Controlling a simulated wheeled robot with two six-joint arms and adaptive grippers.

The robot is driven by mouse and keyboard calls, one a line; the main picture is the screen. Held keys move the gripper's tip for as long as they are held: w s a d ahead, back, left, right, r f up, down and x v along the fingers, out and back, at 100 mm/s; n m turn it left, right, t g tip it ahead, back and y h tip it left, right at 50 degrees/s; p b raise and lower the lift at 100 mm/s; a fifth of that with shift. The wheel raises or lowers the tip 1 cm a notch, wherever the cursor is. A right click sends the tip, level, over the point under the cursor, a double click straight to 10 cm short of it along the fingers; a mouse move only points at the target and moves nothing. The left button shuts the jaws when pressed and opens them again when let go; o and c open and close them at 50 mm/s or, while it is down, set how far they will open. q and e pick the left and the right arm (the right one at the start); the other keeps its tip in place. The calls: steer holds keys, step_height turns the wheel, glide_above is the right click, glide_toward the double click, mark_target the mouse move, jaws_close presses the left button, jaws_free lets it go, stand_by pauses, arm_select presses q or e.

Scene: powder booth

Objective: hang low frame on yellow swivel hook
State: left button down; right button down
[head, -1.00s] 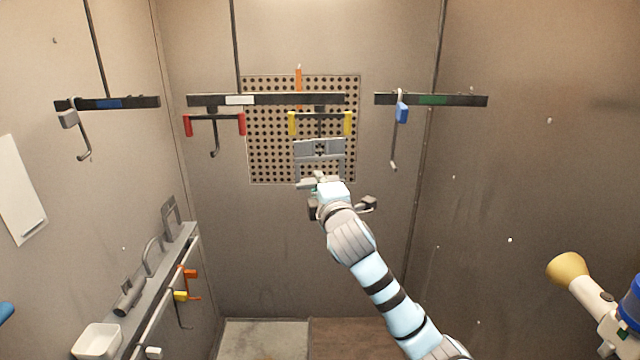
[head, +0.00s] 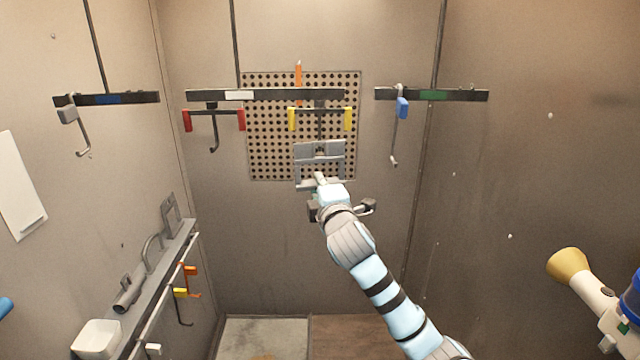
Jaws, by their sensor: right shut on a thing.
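The yellow swivel hook (head: 320,112) hangs from the middle overhead bar, a dark crosspiece with a yellow block at each end and a stem going down. The grey low frame (head: 335,150) is upright just below it. The stem meets the frame's top plate in the picture; I cannot tell whether the hook tip is through the frame's opening or only in line with it. My right gripper (head: 318,184) is shut on the frame at its lower part, and the wrist hides some of the grip. My left gripper is not in view.
A red-ended swivel hook (head: 214,115) hangs left of the yellow one on the same bar (head: 270,95). A blue-tagged hook (head: 402,108) hangs at right, a grey-tagged one (head: 68,115) at left. A shelf (head: 150,285) with grey parts lines the left wall. A perforated panel (head: 270,150) is behind.

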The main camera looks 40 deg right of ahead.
steer(key=c, duration=1.6)
jaws_free()
steer(key=shift+c, duration=0.2)
